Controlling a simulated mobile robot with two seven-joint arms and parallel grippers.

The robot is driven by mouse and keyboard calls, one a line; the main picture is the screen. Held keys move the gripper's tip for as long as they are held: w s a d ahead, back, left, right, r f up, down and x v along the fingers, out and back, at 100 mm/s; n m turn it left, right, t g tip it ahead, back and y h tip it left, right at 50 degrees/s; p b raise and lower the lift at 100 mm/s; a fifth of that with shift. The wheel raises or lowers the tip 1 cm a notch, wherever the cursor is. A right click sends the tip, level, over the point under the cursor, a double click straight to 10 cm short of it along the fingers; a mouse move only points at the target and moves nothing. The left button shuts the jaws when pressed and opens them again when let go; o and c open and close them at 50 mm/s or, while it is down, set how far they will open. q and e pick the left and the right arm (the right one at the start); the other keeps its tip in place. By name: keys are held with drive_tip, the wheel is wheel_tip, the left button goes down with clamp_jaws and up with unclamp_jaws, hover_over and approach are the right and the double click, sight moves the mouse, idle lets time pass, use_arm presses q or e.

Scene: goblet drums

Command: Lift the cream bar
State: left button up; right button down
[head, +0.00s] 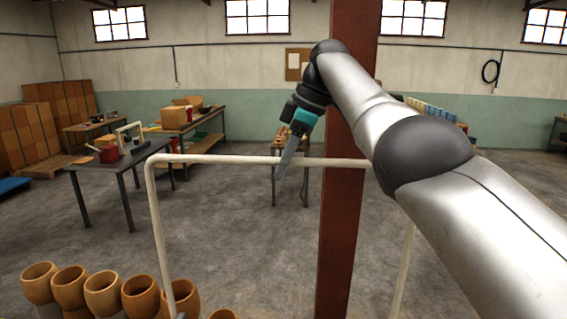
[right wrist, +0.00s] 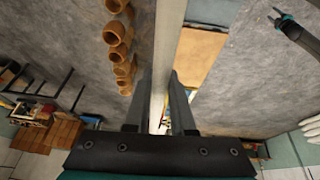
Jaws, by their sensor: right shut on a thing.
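The cream bar (head: 225,159) is a pale horizontal tube that bends down into a leg at its left end. A second pale leg shows at right, beyond the red-brown post. My right gripper (head: 283,168) comes down onto the bar's middle from above and is shut on it. In the right wrist view the bar (right wrist: 168,35) runs between the two dark fingers (right wrist: 158,105). The left gripper is not seen in the head view.
Several goblet drums (head: 103,291) line the floor at lower left. A dark table (head: 112,162) with a red pot stands at left. Grey floor is open between.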

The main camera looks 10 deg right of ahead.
sight(349, 162)
drive_tip(key=shift+r, duration=0.1)
drive_tip(key=c, duration=0.8)
unclamp_jaws()
drive_tip(key=shift+o, duration=0.2)
drive_tip(key=shift+r, duration=0.1)
drive_tip(key=shift+s+d+r, duration=0.1)
drive_tip(key=shift+d+r, duration=0.05)
drive_tip(key=shift+r, duration=0.25)
drive_tip(key=d+b, duration=0.1)
drive_tip(key=s+d+b, duration=0.1)
drive_tip(key=d+b, duration=0.1)
drive_tip(key=s+d+b, duration=0.1)
drive_tip(key=shift+d+f+b, duration=0.25)
drive_tip(key=shift+d+b, duration=0.15)
drive_tip(key=d+b, duration=0.1)
drive_tip(key=s+d+b, duration=0.1)
drive_tip(key=d, duration=0.1)
drive_tip(key=s+d, duration=0.1)
drive_tip(key=d, duration=0.1)
drive_tip(key=shift+s+r+b, duration=0.1)
drive_tip(key=shift+r+b, duration=0.1)
drive_tip(key=shift+b, duration=0.2)
drive_tip(key=shift+s+d, duration=0.3)
drive_tip(key=shift+d, duration=0.4)
drive_tip(key=shift+r, duration=0.1)
